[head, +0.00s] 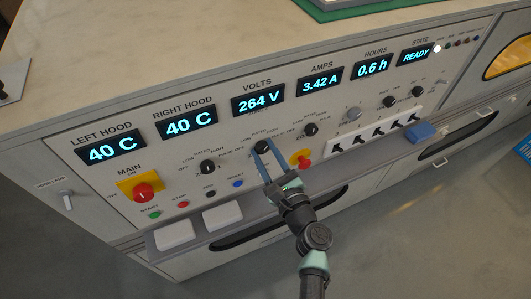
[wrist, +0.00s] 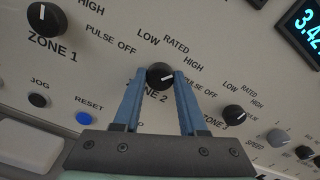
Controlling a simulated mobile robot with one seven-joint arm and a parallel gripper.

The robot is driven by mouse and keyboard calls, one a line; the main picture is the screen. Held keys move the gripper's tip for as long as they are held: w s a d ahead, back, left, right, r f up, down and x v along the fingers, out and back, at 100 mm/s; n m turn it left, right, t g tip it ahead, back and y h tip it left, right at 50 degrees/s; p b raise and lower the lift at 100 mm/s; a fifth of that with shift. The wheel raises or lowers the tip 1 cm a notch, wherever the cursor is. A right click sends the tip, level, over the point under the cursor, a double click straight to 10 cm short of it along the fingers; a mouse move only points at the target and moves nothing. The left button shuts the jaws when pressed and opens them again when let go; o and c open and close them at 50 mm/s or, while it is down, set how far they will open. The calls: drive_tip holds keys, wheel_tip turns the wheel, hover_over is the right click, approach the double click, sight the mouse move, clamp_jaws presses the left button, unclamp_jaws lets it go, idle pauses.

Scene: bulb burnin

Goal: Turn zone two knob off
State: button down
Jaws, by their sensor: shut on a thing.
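The zone two knob (wrist: 159,73) is a round black knob with a white pointer mark, above the "ZONE 2" label in the wrist view. Its mark points to the right and slightly up, toward the side where "HIGH" is printed; the exact setting is hard to tell. In the head view the knob (head: 262,145) is partly covered by the fingers. My gripper (wrist: 161,83) has its two blue fingers on either side of the knob and is shut on it. It also shows in the head view (head: 264,152), reaching up to the panel from below.
The zone 1 knob (wrist: 46,17) is to the left and the zone 3 knob (wrist: 233,113) to the right. A blue reset button (wrist: 84,118) is left of the fingers. Displays (head: 257,98) line the panel above.

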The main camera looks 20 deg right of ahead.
drive_tip(key=n+b, duration=0.1)
drive_tip(key=n, duration=0.1)
drive_tip(key=n+b, duration=0.1)
drive_tip(key=b, duration=0.1)
drive_tip(key=n+b, duration=0.2)
drive_tip(key=shift+f+n, duration=0.25)
drive_tip(key=shift+n, duration=0.05)
drive_tip(key=n+b, duration=1.1)
drive_tip(key=n, duration=0.1)
drive_tip(key=shift+n+b, duration=0.35)
drive_tip(key=shift+n, duration=0.05)
drive_tip(key=n+b, duration=0.3)
drive_tip(key=n, duration=0.1)
drive_tip(key=shift+r+n+b, duration=0.15)
drive_tip(key=shift+n+b, duration=0.15)
drive_tip(key=shift+b, duration=0.1)
drive_tip(key=shift+c, duration=2.2)
unclamp_jaws()
drive_tip(key=shift+r, duration=0.1)
drive_tip(key=shift+s, duration=0.1)
